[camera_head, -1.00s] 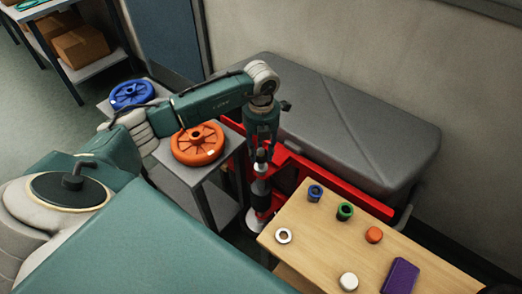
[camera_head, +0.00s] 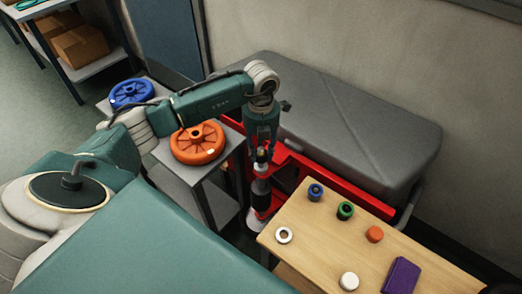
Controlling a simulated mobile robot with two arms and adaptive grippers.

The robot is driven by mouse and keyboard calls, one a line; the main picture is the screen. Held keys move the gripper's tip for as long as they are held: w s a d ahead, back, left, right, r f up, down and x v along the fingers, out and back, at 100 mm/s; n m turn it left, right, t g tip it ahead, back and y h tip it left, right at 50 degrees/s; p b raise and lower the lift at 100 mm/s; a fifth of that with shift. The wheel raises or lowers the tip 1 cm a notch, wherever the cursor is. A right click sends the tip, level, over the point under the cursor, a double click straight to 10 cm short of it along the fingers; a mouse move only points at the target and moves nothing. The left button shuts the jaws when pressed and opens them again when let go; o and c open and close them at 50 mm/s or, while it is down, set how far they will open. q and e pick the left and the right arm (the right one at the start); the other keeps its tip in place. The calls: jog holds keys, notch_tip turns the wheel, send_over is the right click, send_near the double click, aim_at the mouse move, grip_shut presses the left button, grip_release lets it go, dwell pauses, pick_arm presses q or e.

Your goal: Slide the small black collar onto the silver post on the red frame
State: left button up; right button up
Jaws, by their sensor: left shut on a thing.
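My left gripper (camera_head: 262,150) points straight down over the red frame (camera_head: 340,187), left of the wooden table. It is shut, and a small dark piece that looks like the black collar (camera_head: 261,157) is between its fingertips. A dark upright column (camera_head: 261,188) on the red frame stands directly below the gripper. The silver post is hard to make out here, as the fingers and the held piece cover the column's top. I cannot tell whether the collar is around the post or just above it. My right gripper is not in view.
The wooden table (camera_head: 330,235) holds blue, green, orange and white round pieces, a white ring (camera_head: 283,235) and a purple block (camera_head: 401,275). A grey cart (camera_head: 225,160) with an orange wheel (camera_head: 198,143) stands close left. A grey padded tank (camera_head: 350,125) lies behind.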

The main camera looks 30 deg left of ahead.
pick_arm(q)
jog(key=o, duration=1.4)
jog(key=shift+r, duration=0.2)
jog(key=shift+r+p, duration=1)
jog(key=shift+r, duration=0.25)
jog(key=shift+r, duration=0.1)
jog(key=shift+r+p, duration=2.3)
jog(key=shift+r, duration=1.2)
jog(key=shift+f, duration=0.1)
